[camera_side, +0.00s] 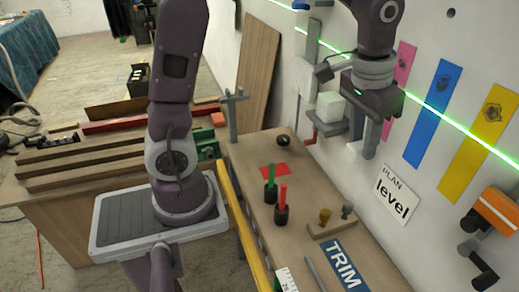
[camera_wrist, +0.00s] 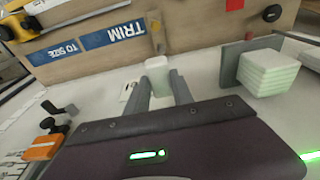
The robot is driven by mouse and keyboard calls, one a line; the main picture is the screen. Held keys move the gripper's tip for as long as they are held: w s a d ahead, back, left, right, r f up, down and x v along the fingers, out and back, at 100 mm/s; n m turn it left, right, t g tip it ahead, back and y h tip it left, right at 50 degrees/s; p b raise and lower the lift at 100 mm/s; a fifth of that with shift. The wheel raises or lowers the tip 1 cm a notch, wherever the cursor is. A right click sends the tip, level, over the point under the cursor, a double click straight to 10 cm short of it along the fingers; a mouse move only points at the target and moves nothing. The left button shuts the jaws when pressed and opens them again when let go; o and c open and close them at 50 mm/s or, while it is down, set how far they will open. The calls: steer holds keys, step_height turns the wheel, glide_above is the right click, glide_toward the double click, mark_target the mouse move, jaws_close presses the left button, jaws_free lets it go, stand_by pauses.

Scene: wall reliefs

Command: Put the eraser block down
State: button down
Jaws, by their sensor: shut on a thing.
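The eraser block, a small pale white block (camera_wrist: 158,77), is held between the two grey fingertips of my gripper (camera_wrist: 161,88) in the wrist view. In the side view its white end (camera_side: 354,148) shows beside the fingers of my gripper (camera_side: 364,140), partly hidden by them. My gripper is shut on the block, pointing down close to the white wall and above the workbench (camera_side: 300,185). The block looks clear of the bench top. A red patch (camera_side: 274,170) lies flat on the bench; its edge also shows in the wrist view (camera_wrist: 234,4).
Pale blocks (camera_wrist: 268,72) sit by a grey plate (camera_wrist: 232,62) on the wall, right of my gripper. Two black cups with green and red markers (camera_side: 276,200), a wooden peg block (camera_side: 332,222) and a TRIM sign (camera_side: 345,265) occupy the bench. An orange tool (camera_side: 497,212) hangs right.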

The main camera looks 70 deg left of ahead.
mark_target(360, 142)
step_height(360, 142, up, 14)
steer(key=s+a+n+y, duration=0.1)
steer(key=a+n, duration=0.8)
steer(key=a, duration=1)
steer(key=s+a+n+g, duration=0.2)
steer(key=s+a+n, duration=0.8)
steer(key=a, duration=0.5)
steer(key=shift+m+y, duration=0.3)
steer(key=shift+m, duration=0.2)
steer(key=f, duration=2.5)
steer(key=s+f, duration=0.1)
steer(key=f, duration=1.1)
steer(key=shift+d+f, duration=0.15)
steer(key=shift+f, duration=0.25)
steer(key=c, duration=1.5)
jaws_free()
steer(key=shift+f, duration=0.1)
steer(key=shift+c, duration=0.2)
steer(key=o, duration=0.4)
steer(key=shift+o, duration=0.2)
